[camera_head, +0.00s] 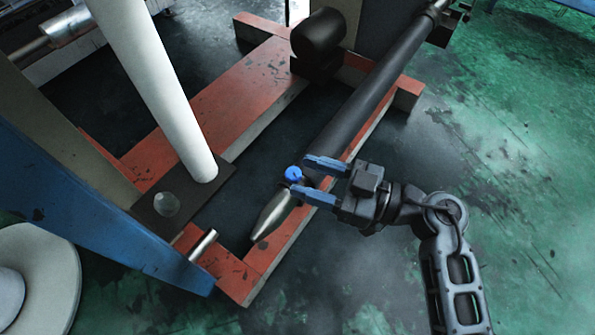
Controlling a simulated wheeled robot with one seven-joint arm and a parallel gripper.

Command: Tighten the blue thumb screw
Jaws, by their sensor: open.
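The blue thumb screw (293,174) sits on top of the dark shaft (355,108), near the shaft's tapered metal tip (272,219). My gripper (313,179) is open, with its two blue fingers pointing left toward the screw. The upper finger ends just right of and above the screw, and the lower finger ends just below it. The screw appears at the mouth of the gap between the fingertips. Whether either finger touches it, and how their heights compare, I cannot tell.
A red frame (219,92) on the floor surrounds the shaft. A blue beam (95,205) and a pale disc (45,275) are at the lower left. The green floor (520,150) on the right is clear.

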